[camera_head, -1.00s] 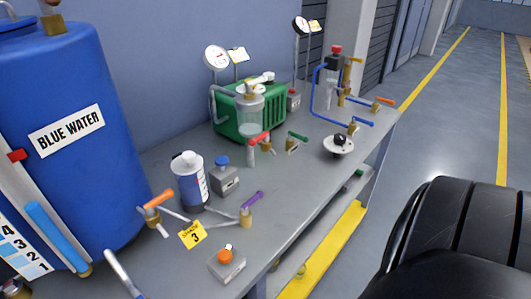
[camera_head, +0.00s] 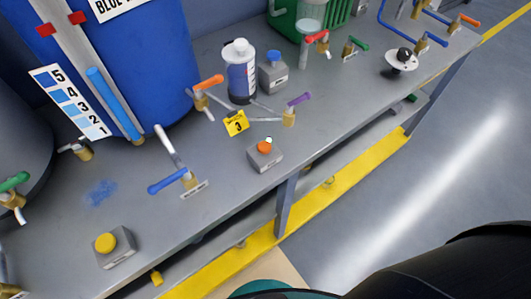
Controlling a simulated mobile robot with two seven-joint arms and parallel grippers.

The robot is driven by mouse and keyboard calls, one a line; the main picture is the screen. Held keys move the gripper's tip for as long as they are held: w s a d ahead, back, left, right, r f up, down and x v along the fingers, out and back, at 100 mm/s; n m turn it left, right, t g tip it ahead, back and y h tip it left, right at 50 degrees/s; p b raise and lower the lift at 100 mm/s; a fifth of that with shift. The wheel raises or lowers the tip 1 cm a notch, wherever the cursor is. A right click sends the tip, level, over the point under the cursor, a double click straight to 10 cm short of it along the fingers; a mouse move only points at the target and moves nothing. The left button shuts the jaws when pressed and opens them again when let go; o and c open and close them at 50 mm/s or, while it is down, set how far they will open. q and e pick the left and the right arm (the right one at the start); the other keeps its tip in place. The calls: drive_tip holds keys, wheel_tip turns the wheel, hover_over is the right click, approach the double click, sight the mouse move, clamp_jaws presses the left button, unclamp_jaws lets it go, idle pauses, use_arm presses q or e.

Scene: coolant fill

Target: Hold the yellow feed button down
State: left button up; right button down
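The yellow feed button (camera_head: 105,243) is a round yellow cap on a small grey box (camera_head: 117,252). It sits near the front edge of the grey bench, at the lower left of the head view. Nothing touches it. Neither of my grippers shows in the head view.
A blue water barrel (camera_head: 130,60) with a level scale (camera_head: 72,102) stands behind. A blue-handled valve (camera_head: 168,183), an orange button box (camera_head: 264,154), a white-capped bottle (camera_head: 240,70) and a yellow tag (camera_head: 235,122) are on the bench. Bare bench top lies around the yellow button.

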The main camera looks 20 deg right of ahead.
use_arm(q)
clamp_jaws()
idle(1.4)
